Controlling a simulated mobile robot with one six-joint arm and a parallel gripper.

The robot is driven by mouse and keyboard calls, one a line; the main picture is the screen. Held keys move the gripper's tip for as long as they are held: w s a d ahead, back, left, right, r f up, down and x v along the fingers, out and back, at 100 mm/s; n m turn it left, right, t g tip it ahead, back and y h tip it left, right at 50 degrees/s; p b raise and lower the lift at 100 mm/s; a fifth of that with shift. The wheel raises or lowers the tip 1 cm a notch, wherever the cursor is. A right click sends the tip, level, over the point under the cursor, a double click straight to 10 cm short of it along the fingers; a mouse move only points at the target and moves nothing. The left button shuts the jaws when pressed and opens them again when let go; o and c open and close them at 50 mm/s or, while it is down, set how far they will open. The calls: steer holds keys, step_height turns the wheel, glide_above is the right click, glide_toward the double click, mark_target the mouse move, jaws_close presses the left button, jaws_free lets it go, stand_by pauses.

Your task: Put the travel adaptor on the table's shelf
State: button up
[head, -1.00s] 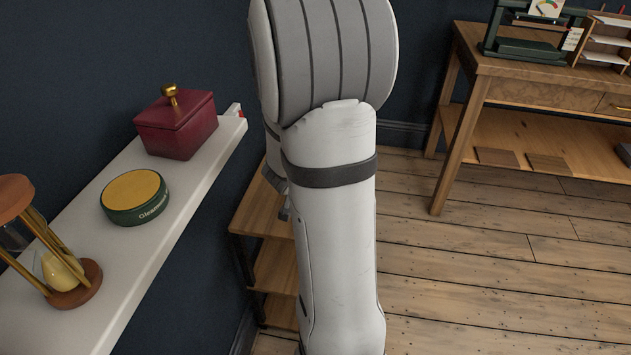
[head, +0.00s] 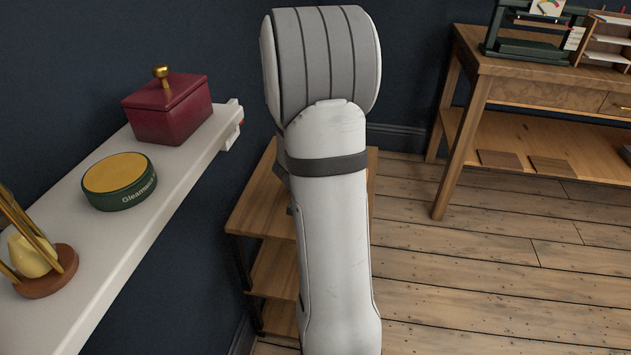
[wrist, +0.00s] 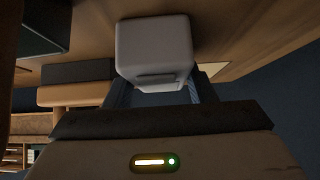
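In the wrist view a white, block-shaped thing with rounded edges, which I take to be the travel adaptor (wrist: 154,48), sits between the fingers of my gripper (wrist: 160,88). The fingers flank its lower end and appear shut on it. In the head view my arm hides the gripper and the adaptor.
A white wall shelf (head: 90,265) at left carries a red box (head: 168,110), a green round tin (head: 119,182) and an hourglass (head: 45,270). A low wooden stand (head: 262,205) is behind my arm. Floor is clear at right.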

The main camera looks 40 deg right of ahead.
steer(key=c, duration=0.7)
steer(key=shift+o, duration=0.2)
steer(key=shift+r, duration=0.1)
